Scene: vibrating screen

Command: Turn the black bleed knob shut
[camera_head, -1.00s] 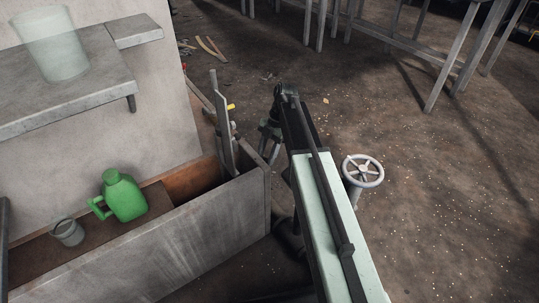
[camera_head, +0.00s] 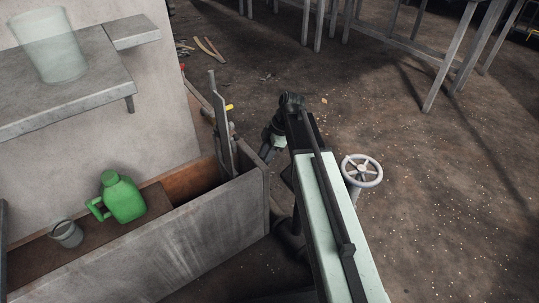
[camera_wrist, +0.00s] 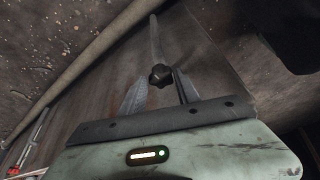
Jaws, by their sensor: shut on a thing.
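The black bleed knob (camera_wrist: 160,76) is a small lobed knob in the wrist view, in front of a brown, streaked surface. A thin pale rod or pipe runs up behind it. My gripper (camera_wrist: 161,73) has one finger on each side of the knob, with the fingertips close against it. It is shut on the knob. In the head view my gripper (camera_head: 267,151) points down beside the far end of my pale green arm, near the end of the grey trough. The knob cannot be made out there.
A white handwheel (camera_head: 362,170) stands just right of my arm. A grey trough (camera_head: 215,222) lies left, with a green jug (camera_head: 123,197) and a grey cup (camera_head: 66,233) in it. A translucent bucket (camera_head: 50,45) sits on a shelf (camera_head: 95,88). Open floor lies right.

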